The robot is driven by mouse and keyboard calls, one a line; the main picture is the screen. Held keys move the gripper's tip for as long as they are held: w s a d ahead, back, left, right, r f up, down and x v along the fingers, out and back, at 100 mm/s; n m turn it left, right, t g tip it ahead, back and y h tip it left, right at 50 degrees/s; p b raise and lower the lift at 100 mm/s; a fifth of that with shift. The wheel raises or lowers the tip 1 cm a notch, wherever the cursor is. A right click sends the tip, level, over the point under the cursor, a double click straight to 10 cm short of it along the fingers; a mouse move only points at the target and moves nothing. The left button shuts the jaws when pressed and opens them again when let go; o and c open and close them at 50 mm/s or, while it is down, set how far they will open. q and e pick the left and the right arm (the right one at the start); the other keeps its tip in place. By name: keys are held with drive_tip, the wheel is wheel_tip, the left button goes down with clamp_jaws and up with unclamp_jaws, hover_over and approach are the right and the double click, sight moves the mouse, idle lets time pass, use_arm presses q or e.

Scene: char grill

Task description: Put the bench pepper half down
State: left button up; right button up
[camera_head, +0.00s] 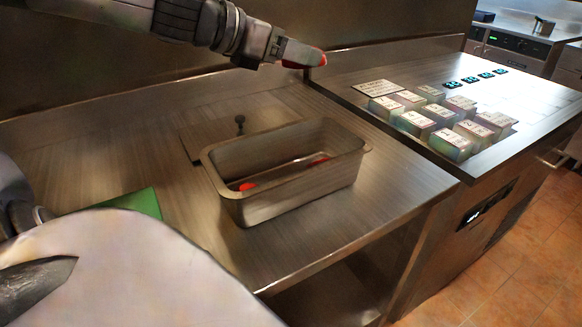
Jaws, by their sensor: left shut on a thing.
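My left gripper (308,56) reaches in from the top left, above and behind the metal pan. It is shut on a red piece, the pepper half (316,59), which shows only in part at the fingertips. The pepper half is held up in the air, clear of the bench (385,182). The deep rectangular metal pan (300,196) stands on the bench. Two small red bits show inside it, one near the front left (247,187) and one near the right end (320,160). My right gripper is not in view.
A flat metal plate with a dark knob (240,121) lies behind the pan. A green board (135,204) shows partly at the left. Several labelled blocks (451,143) and a sign plate (378,88) sit on the right counter. The bench right of the pan is clear.

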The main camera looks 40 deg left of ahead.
use_arm(q)
wheel_tip(320, 180, down, 20)
drive_tip(key=b, duration=0.6)
drive_tip(key=shift+r, duration=0.25)
drive_tip(key=shift+f, duration=0.1)
drive_tip(key=shift+f+b, duration=0.35)
drive_tip(key=shift+f, duration=0.15)
drive_tip(key=o, duration=1)
drive_tip(key=shift+o, duration=0.2)
